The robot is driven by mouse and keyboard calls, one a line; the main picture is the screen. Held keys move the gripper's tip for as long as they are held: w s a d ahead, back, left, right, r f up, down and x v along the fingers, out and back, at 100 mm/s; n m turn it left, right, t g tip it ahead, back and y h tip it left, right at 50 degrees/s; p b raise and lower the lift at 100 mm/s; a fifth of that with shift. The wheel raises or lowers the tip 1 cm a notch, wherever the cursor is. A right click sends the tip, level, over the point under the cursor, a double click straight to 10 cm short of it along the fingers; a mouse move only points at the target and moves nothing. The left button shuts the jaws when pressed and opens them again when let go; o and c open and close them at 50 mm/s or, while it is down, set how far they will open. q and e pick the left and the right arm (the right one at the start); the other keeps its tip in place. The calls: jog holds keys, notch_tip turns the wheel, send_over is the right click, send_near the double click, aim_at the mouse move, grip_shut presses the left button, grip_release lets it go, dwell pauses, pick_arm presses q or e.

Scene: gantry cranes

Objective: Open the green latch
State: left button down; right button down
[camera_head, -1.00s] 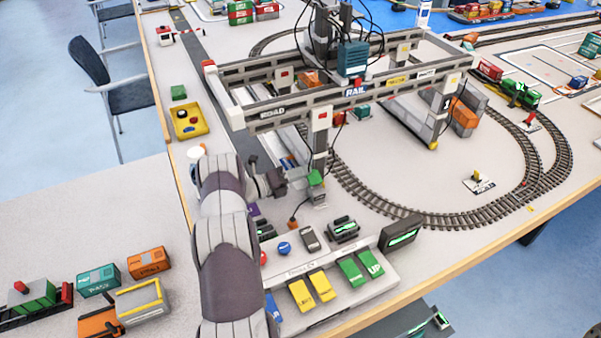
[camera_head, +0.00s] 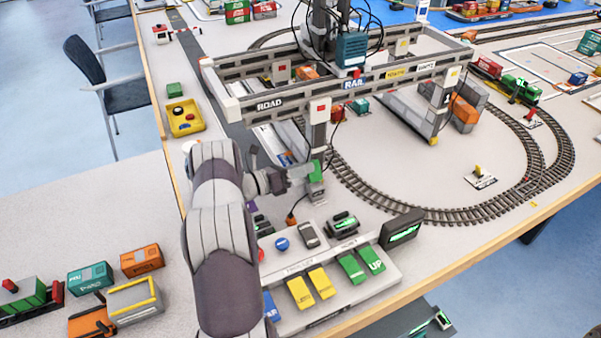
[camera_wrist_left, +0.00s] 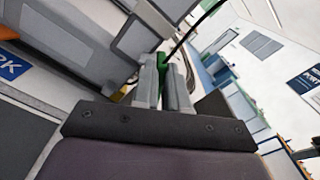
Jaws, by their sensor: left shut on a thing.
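The green latch (camera_head: 316,168) is on the lower part of the gantry crane's near grey leg, above the leg's foot. My left gripper (camera_head: 307,172) reaches it from the left and is shut on it. In the left wrist view, the two grey fingers (camera_wrist_left: 165,84) close around the green latch (camera_wrist_left: 163,60), and only its upper part shows between them. The fingers hide the rest of the latch. My right gripper is not in view.
A yellow tray (camera_head: 185,118) lies at the left. Cables hang near the leg.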

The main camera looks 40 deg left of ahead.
pick_arm(q)
jog(key=shift+s+d+r+m+b, duration=0.1)
jog(key=shift+s+d+m+b, duration=0.2)
jog(key=shift+m+b, duration=0.55)
jog(key=shift+s+d+r+m+b, duration=0.1)
jog(key=shift+d+m+b, duration=0.25)
jog(key=shift+m+b, duration=0.45)
jog(key=c, duration=1.2)
grip_release()
jog(key=shift+o, duration=0.2)
jog(key=b+v, duration=0.1)
jog(key=v, duration=1.1)
jog(key=shift+s+a, duration=0.15)
jog(key=shift+s, duration=0.1)
